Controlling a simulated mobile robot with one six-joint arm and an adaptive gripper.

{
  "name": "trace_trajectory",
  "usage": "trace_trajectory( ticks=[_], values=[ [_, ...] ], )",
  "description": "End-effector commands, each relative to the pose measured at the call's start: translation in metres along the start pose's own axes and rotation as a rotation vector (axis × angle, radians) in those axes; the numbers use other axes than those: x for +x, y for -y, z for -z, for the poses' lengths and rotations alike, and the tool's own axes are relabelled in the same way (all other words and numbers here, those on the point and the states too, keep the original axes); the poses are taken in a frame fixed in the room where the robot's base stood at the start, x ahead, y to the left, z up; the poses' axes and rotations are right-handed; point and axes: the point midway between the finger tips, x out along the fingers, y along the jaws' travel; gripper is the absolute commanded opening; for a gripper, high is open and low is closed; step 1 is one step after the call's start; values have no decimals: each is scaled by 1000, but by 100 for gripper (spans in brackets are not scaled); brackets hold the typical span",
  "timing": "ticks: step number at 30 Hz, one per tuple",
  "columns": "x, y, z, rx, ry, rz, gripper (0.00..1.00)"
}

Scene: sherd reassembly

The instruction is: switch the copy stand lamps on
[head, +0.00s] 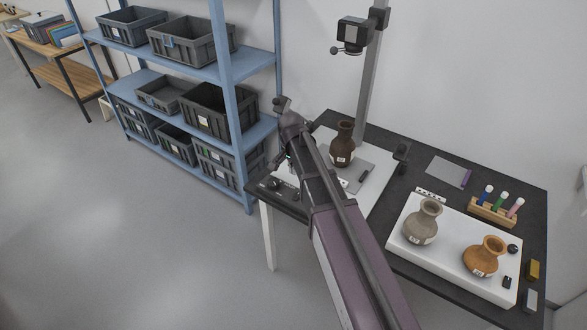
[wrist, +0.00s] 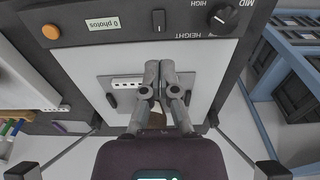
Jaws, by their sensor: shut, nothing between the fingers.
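The copy stand has a grey column (head: 367,85) with a camera (head: 352,34) on it, above a white baseboard (head: 376,181). A dark head, seemingly a lamp (head: 402,151), stands at the right of the board; no glow shows. In the wrist view the front control panel (wrist: 130,30) carries a black rocker switch (wrist: 158,22), an orange button (wrist: 51,32), a "0 photos" display (wrist: 103,25) and a HEIGHT knob (wrist: 223,18). My gripper (wrist: 158,66) is shut and empty, its tips just below the switch in the picture; contact cannot be told. In the head view my arm mostly hides it.
A dark brown vase (head: 343,145) stands on the board. A grey vase (head: 422,222) and an orange vase (head: 485,257) stand on a white pad (head: 440,263) at right, near a marker rack (head: 493,211). Blue shelving (head: 232,100) with grey crates is at left. Floor in front is clear.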

Motion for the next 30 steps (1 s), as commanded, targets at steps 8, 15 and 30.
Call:
trace_trajectory(
  ticks=[8,15,30],
  values=[
    [-8,0,-1,0,0,0,0],
    [-7,0,-1,1,0,0,0],
    [-7,-23,-6,-53,5,-1,0]
  ],
)
